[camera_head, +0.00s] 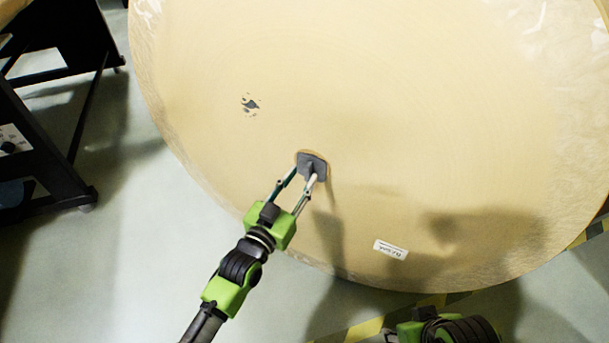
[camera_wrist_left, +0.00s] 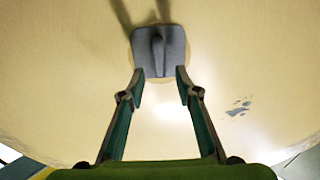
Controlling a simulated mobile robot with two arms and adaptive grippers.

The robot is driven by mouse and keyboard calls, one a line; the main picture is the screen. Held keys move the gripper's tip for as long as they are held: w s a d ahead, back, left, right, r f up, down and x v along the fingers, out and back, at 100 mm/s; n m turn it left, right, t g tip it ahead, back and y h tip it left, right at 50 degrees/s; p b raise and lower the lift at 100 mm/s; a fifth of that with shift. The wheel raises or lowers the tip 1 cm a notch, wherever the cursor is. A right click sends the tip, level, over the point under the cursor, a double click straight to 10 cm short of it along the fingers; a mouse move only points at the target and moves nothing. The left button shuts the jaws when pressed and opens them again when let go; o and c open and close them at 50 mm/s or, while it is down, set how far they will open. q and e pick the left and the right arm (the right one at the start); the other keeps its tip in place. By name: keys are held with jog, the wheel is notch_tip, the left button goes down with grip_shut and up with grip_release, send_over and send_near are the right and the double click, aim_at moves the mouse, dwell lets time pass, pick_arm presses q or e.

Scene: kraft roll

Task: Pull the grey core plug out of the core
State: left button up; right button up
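The large kraft roll (camera_head: 400,120) faces me with its flat tan end, which also fills the left wrist view (camera_wrist_left: 60,70). The grey core plug (camera_head: 311,167) sits in the core at the roll's middle; in the left wrist view the plug (camera_wrist_left: 160,60) shows a raised upright grip on its face. My left gripper (camera_head: 297,184) is at the plug. Its fingers are apart, and in the left wrist view its fingertips (camera_wrist_left: 158,75) lie either side of the plug's grip with gaps to it. Part of my right arm shows at the bottom edge; its gripper fingers are not visible.
A white label (camera_head: 390,250) and a dark torn patch (camera_head: 250,104) mark the roll's face. A black frame (camera_head: 50,120) stands at the left. Yellow-black floor tape (camera_head: 365,331) runs below the roll. Pale floor (camera_head: 130,250) is clear at lower left.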

aim_at(306, 164)
pick_arm(q)
jog(key=shift+x, duration=1.45)
